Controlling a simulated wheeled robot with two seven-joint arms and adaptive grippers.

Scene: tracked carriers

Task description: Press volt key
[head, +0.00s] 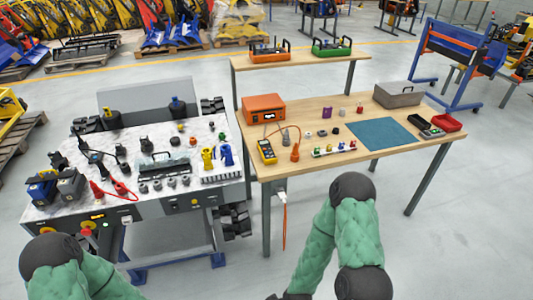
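A yellow handheld multimeter (267,151) stands near the left front edge of the wooden workbench (330,173), with a dark face and a light display. Its keys are too small to read, so I cannot tell which one is the volt key. A thin red lead runs from near it. My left arm shows at the lower left and my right arm at the bottom centre, both well short of the multimeter. Neither gripper is in view. A dark sliver of my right arm shows at the bottom edge.
An orange box (263,108) stands behind the multimeter, and a red-orange cone-shaped part (295,153) and a strip of coloured pieces (334,149) lie to its right. A blue mat (380,134) is farther right. A cluttered marble-topped cart (150,165) adjoins on the left.

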